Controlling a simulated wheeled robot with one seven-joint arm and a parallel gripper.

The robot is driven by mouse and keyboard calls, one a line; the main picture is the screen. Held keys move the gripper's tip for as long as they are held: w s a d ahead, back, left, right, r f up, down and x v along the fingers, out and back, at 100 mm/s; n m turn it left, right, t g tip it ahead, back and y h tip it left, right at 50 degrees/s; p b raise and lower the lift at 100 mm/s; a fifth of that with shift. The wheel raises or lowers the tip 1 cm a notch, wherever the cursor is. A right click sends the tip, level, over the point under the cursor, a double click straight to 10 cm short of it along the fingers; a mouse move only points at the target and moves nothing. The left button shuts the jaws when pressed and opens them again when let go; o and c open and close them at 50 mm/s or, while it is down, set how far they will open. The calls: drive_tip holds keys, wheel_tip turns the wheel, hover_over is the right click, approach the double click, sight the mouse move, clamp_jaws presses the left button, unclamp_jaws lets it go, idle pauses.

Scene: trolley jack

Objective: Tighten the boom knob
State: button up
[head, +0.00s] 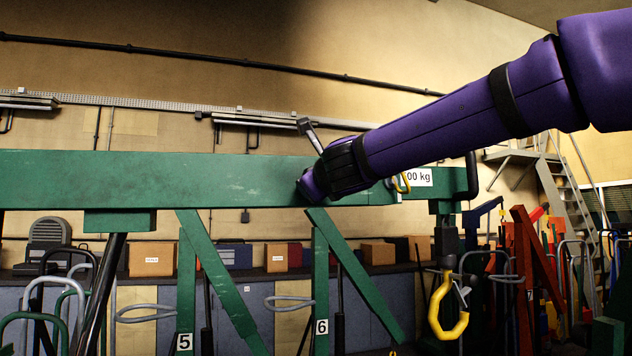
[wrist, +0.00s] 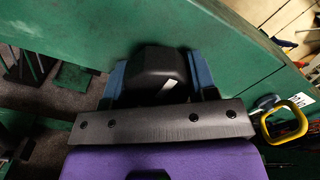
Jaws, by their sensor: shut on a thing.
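The green boom (head: 150,180) runs level across the head view. It also fills the upper part of the wrist view (wrist: 110,25). The black boom knob (wrist: 158,75) stands on the boom's face in the wrist view, with a small pale mark on it. My gripper (wrist: 156,82) has its blue fingers shut on the knob, one on each side. In the head view my gripper (head: 307,187) is against the boom's near side, and my purple arm and wrist hide the knob.
A yellow hook (head: 446,304) hangs under the boom's right end. Green legs (head: 188,270) and several curved handles stand below. A counter with boxes (head: 150,259) lies behind.

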drive_tip(key=shift+f+m, duration=0.15)
drive_tip(key=shift+m, duration=0.65)
drive_tip(key=o, duration=0.9)
drive_tip(key=shift+s, duration=0.1)
drive_tip(key=v, duration=1)
drive_tip(key=shift+s+d, duration=0.1)
drive_tip(key=shift+s, duration=0.2)
